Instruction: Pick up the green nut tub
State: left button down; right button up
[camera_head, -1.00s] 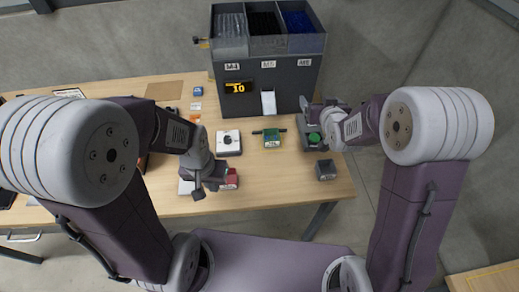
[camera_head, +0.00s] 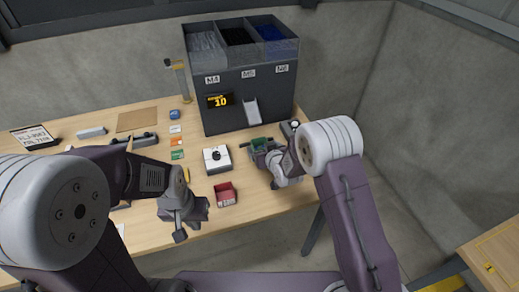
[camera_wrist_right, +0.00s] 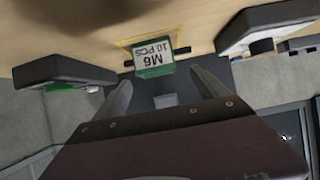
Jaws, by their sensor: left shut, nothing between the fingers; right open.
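The green nut tub (camera_head: 258,144) stands on the table in front of the feeder, partly hidden by my right gripper in the head view. In the right wrist view the green tub (camera_wrist_right: 154,58) carries a white label reading "M6 10 PCS" and appears between the two dark fingers. My right gripper (camera_head: 271,160) is open, close to the tub; I see no finger closed on it. My left gripper (camera_head: 193,222) is shut and empty near the table's front edge, left of the red tub.
A large grey feeder (camera_head: 248,92) with three bins, a chute and a "10" display stands behind the tub. A white box with a black knob (camera_head: 217,159) and a red tub (camera_head: 226,194) stand left of my right gripper.

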aim_at(258, 139)
jog(key=shift+w+f, duration=0.25)
jog(key=shift+w, duration=0.2)
jog(key=x, duration=0.4)
jog(key=shift+w+f, duration=0.15)
jog(key=shift+w, duration=0.2)
jog(key=c, duration=1.4)
jog(key=shift+r, duration=0.6)
jog(key=shift+c, duration=0.3)
notch_tip(258, 139, up, 3)
jog(key=shift+f, duration=0.1)
jog(key=d+r, duration=0.2)
jog(key=d, duration=0.2)
jog(key=d+r, duration=0.2)
jog(key=d, duration=0.1)
jog(key=w+d+r+p, duration=0.1)
jog(key=d+r, duration=0.2)
jog(key=d, duration=0.1)
jog(key=shift+d, duration=0.35)
